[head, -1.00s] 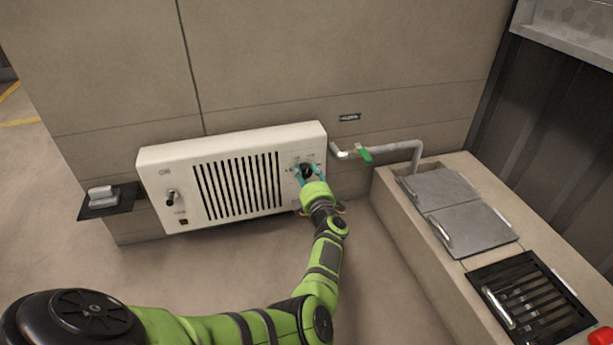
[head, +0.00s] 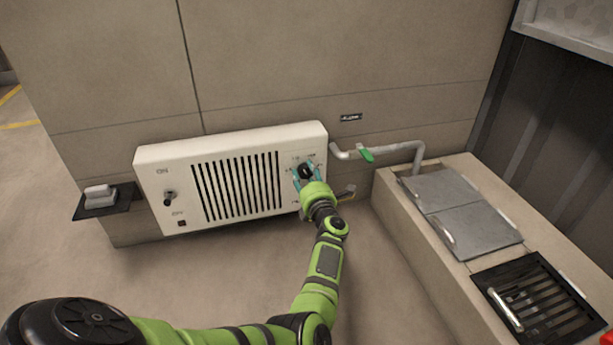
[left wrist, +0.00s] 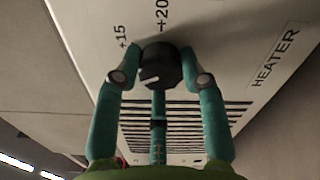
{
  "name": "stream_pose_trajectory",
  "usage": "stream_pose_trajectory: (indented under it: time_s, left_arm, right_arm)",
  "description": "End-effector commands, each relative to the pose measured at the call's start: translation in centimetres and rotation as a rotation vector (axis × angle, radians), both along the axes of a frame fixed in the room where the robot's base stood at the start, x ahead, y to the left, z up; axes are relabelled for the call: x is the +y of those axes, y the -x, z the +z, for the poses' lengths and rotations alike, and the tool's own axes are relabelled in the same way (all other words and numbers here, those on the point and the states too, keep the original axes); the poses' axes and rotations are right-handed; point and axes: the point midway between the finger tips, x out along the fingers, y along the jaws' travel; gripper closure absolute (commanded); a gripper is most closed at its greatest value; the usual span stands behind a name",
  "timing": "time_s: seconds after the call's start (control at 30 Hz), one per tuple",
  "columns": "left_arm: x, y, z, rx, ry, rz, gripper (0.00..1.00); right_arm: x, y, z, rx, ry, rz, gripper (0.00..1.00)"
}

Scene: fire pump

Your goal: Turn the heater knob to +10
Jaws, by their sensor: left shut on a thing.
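The black heater knob (head: 305,171) is on the right part of the white heater panel (head: 232,136). My left gripper (head: 304,174) is shut on the knob, with teal fingers at its sides. In the left wrist view, the knob (left wrist: 160,65) sits between the fingertips of the left gripper (left wrist: 160,77), and a short white mark shows on its face, left of centre. The printed "+15" and "+20" labels and the word HEATER show around it. The other scale numbers are hidden or too small to read. My right gripper is not in view.
An ON/OFF switch (head: 169,196) is on the panel's left. A pipe with a green valve handle (head: 367,155) runs along the wall to the right. A bench with grey lids (head: 440,190) and a black grate (head: 530,297) stands at right. The floor below the heater is clear.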

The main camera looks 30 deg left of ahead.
Motion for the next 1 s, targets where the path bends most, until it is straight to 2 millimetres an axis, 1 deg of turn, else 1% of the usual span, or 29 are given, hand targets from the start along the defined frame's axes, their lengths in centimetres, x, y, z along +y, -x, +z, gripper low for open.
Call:
stream_pose_trajectory:
  time_s: [0.03,0.5,0.53,0.57,0.6,0.9,1.0]
  left_arm:
    - [0.9,0.51,-0.2,-0.004,0.003,0.02,0.91]
    - [0.86,0.5,-0.26,-0.01,0.009,0.019,0.92]
    - [0.86,0.5,-0.26,-0.01,0.009,0.019,0.51]
    - [0.85,0.5,-0.27,-0.01,0.01,0.019,0.39]
    - [0.81,0.5,-0.29,-0.009,0.009,0.018,0.37]
    - [0.37,0.22,-0.15,-0.008,0.008,0.008,0.37]
    - [0.32,0.18,-0.02,0.021,-0.014,0.007,0.37]
  right_arm:
    - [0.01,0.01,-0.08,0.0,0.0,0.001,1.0]
    - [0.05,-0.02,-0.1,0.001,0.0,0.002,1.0]
    - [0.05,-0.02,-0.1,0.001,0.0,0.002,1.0]
    - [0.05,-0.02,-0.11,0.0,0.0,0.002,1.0]
    - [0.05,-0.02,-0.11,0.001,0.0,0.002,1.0]
    - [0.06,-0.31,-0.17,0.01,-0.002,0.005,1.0]
    - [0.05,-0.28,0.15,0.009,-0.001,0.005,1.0]
